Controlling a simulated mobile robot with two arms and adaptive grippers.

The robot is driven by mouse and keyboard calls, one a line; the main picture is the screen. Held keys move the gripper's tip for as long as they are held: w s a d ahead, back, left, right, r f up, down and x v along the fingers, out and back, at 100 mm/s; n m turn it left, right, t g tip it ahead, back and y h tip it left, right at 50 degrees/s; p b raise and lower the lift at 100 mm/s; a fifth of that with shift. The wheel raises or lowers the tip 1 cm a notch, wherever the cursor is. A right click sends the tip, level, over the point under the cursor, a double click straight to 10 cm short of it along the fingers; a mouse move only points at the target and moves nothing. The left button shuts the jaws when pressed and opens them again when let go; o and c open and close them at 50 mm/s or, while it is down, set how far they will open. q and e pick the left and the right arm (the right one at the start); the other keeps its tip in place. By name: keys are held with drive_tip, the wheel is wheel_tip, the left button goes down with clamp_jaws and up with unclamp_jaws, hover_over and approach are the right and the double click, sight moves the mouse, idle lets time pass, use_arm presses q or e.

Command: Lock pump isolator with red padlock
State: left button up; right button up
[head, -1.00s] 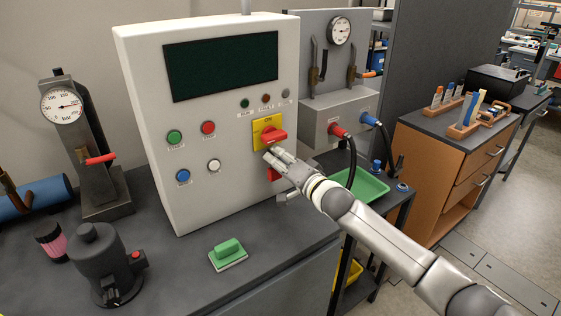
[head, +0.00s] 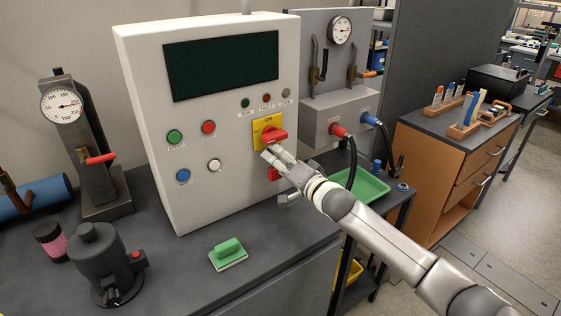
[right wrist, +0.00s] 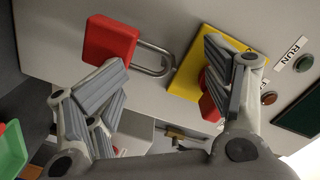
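The pump isolator is a yellow plate (head: 260,125) with a red rotary handle (head: 273,135), on the front of the white cabinet. "ON" is printed at the plate's top. The red padlock (head: 272,174) is just below it, partly hidden by my right gripper (head: 268,155). In the right wrist view the padlock (right wrist: 108,40) has its metal shackle (right wrist: 155,58) reaching to the yellow plate's edge (right wrist: 200,70). I cannot tell whether the shackle is closed. My right gripper (right wrist: 165,70) has its fingers spread and empty, in front of padlock and isolator. My left gripper is not in view.
The cabinet (head: 225,130) has push buttons and lamps around the isolator. A black pump-like unit (head: 100,262) stands at the left. A green tray (head: 365,187) and cabled box (head: 340,118) are at the right.

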drive_tip(key=shift+s+d+r+p, duration=0.25)
drive_tip(key=shift+s+p, duration=0.1)
drive_tip(key=shift+p, duration=0.2)
drive_tip(key=p+v, duration=0.3)
drive_tip(key=v, duration=0.1)
drive_tip(key=shift+f, duration=0.1)
drive_tip(key=v, duration=1.2)
drive_tip(key=shift+s+a, duration=0.1)
idle(1.2)
